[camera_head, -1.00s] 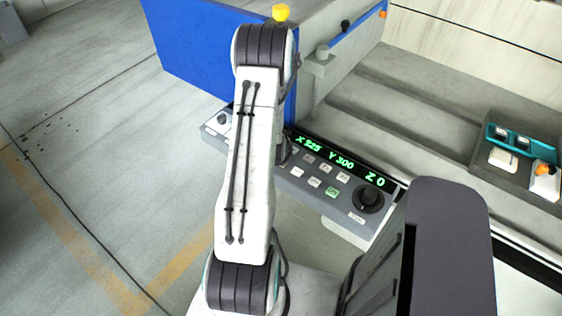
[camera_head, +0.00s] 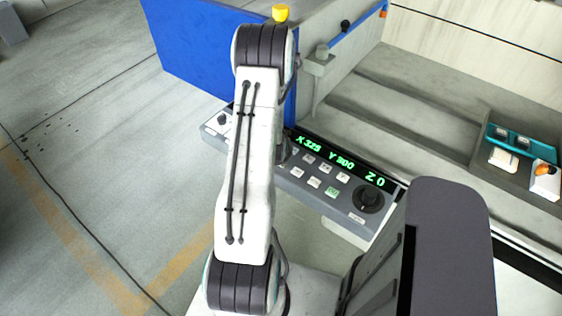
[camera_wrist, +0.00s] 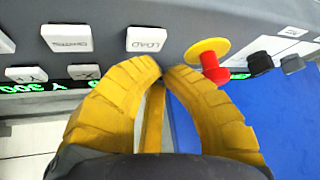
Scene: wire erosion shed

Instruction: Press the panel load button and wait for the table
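The white LOAD button (camera_wrist: 147,38) is on the grey control panel (camera_wrist: 110,14) at the top of the wrist view. My gripper (camera_wrist: 164,68) has two yellow fingers, shut with their tips almost together and nothing between them. The tips are just below the LOAD button in the picture, by its lower right. I cannot tell whether they touch the panel or whether the button is pushed in. In the head view the panel (camera_head: 347,204) shows a green readout (camera_head: 338,158), but my arm hides my gripper and the LOAD button.
A red stop knob with a yellow collar (camera_wrist: 208,50) is close to the right fingertip. The blue machine panel (camera_head: 205,60) stands behind my arm. A black dial (camera_head: 368,198) is at the panel's right. A teal fixture (camera_head: 511,138) sits on the machine at far right.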

